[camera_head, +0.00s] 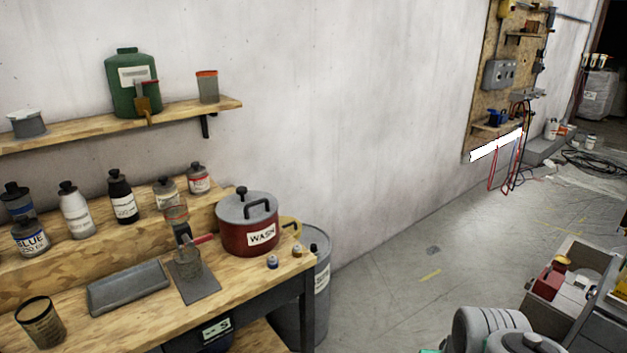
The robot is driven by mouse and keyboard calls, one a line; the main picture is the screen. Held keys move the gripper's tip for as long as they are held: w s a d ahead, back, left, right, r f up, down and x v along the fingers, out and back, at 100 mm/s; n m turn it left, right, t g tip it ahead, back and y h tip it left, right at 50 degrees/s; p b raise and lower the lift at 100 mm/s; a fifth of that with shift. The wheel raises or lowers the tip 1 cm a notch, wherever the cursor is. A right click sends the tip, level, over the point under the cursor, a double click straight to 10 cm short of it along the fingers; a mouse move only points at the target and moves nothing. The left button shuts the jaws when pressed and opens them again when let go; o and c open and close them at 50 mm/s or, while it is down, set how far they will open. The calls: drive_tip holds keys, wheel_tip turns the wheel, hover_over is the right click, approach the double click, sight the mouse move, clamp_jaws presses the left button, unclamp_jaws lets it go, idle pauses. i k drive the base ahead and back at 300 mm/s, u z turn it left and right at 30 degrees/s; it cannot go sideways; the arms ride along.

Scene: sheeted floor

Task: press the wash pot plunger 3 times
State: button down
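The wash pot (234,240) is a red pot with a white "WASH" label, standing upright at the right end of the wooden workbench (235,297). It has a grey lid with a black loop handle. A small black knob (241,190) sticks up from the lid; it looks like the plunger, but how far it is pressed cannot be told. My gripper is not in view, and nothing is seen touching the pot.
A grey bin (318,275) is beside the bench. A shelf (180,113) hangs above.

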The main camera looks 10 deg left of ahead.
sight(241, 190)
drive_tip(key=z, duration=0.1)
drive_tip(key=i, duration=1.45)
drive_tip(key=u, duration=2.85)
drive_tip(key=i, duration=0.5)
